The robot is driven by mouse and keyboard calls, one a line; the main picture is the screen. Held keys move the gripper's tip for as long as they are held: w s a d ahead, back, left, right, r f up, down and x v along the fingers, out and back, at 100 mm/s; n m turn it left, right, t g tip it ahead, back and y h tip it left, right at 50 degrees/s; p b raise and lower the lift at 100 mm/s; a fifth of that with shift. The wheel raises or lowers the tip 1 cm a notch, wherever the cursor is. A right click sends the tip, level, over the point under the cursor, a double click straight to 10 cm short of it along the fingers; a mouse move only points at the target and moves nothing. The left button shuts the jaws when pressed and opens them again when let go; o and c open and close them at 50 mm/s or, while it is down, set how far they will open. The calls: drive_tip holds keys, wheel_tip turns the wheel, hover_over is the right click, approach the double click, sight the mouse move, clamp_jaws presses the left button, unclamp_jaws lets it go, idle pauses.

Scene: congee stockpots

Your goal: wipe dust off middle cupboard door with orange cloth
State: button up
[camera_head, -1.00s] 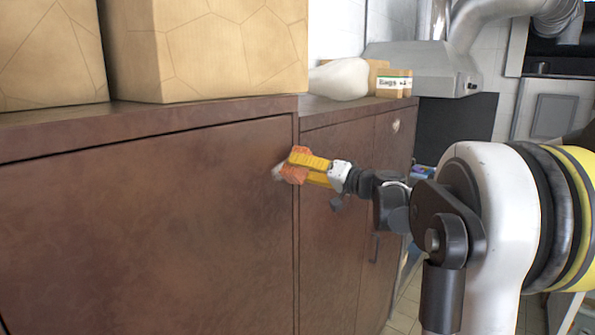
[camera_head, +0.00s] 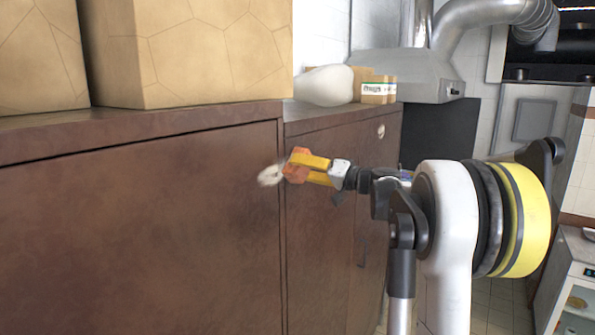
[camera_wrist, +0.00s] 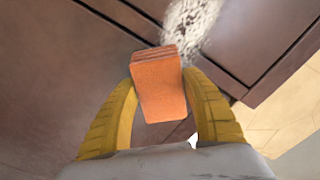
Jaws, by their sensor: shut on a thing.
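My gripper (camera_head: 305,167) has yellow fingers and is shut on the folded orange cloth (camera_head: 296,165). The wrist view shows the cloth (camera_wrist: 160,85) as a small block between both fingers. A whitish dust patch (camera_head: 270,175) is on the brown cupboard front, by the right edge of the large near door (camera_head: 140,230), just left of the cloth. In the wrist view the dust (camera_wrist: 190,22) lies just beyond the cloth's far end. I cannot tell whether the cloth touches the door. Another brown door (camera_head: 320,235) is right of the seam.
Large cardboard boxes (camera_head: 190,50) stand on the cupboard top, with a white sack (camera_head: 324,86) and a small labelled box (camera_head: 377,90) farther back. A pale round spot (camera_head: 381,131) is on the far door. A metal hood (camera_head: 425,75) is behind. Floor shows at right.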

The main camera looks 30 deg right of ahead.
sight(257, 178)
drive_tip(key=shift+s+a+b, duration=0.15)
drive_tip(key=shift+s+a, duration=0.7)
drive_tip(key=shift+a, duration=1.5)
drive_tip(key=shift+s+a+b, duration=0.2)
drive_tip(key=shift+s+a, duration=0.65)
drive_tip(key=shift+a, duration=1.45)
drive_tip(key=shift+s+a+b, duration=0.15)
drive_tip(key=shift+s+a, duration=0.7)
drive_tip(key=shift+a, duration=1.5)
drive_tip(key=shift+d, duration=0.1)
drive_tip(key=shift+s+d, duration=0.25)
drive_tip(key=shift+s, duration=0.2)
drive_tip(key=shift+v, duration=2.5)
drive_tip(key=v, duration=0.3)
